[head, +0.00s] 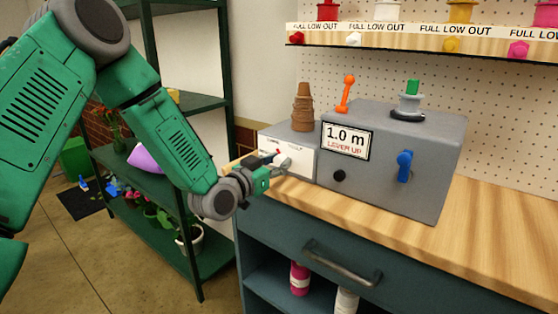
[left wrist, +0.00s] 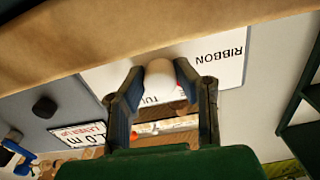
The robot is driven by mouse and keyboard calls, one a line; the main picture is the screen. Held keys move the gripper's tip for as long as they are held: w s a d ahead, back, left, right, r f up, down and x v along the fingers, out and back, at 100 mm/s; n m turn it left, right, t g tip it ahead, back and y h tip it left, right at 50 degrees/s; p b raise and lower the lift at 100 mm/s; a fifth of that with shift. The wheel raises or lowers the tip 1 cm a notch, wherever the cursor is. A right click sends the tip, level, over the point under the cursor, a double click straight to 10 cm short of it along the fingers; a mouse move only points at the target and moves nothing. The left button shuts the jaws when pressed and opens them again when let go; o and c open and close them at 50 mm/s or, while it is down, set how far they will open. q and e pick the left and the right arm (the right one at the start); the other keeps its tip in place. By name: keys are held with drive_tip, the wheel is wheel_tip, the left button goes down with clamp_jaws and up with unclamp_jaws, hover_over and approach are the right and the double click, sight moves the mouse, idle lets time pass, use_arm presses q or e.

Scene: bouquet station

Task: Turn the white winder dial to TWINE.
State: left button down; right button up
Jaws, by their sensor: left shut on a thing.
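The white winder dial (left wrist: 158,72) is a round knob on a white label panel (left wrist: 218,62), which sits on the front of a small grey box in the head view (head: 292,155). My left gripper (head: 280,164) is at that panel. In the left wrist view its two fingers (left wrist: 158,84) are closed on either side of the dial. The word RIBBON reads upside down beside the dial, and part of another word starting TUL shows between the fingers. I cannot see the word TWINE or tell where the dial points. My right gripper is out of view.
A larger grey box (head: 400,165) stands right of the panel, with a 1.0 m LEVER UP display (head: 346,141), a black knob (head: 339,175), a blue lever (head: 404,165) and an orange lever (head: 346,93). The wooden counter (head: 490,225) is clear at right.

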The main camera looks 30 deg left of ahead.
use_arm(q)
drive_tip(key=shift+s+f+m, duration=0.1)
drive_tip(key=shift+f+m, duration=0.25)
drive_tip(key=shift+m, duration=0.65)
drive_tip(key=c, duration=1.3)
unclamp_jaws()
drive_tip(key=shift+o, duration=0.2)
drive_tip(key=shift+a, duration=0.1)
drive_tip(key=shift+r, duration=0.1)
drive_tip(key=s+a, duration=0.1)
drive_tip(key=s, duration=1)
drive_tip(key=shift+s, duration=0.4)
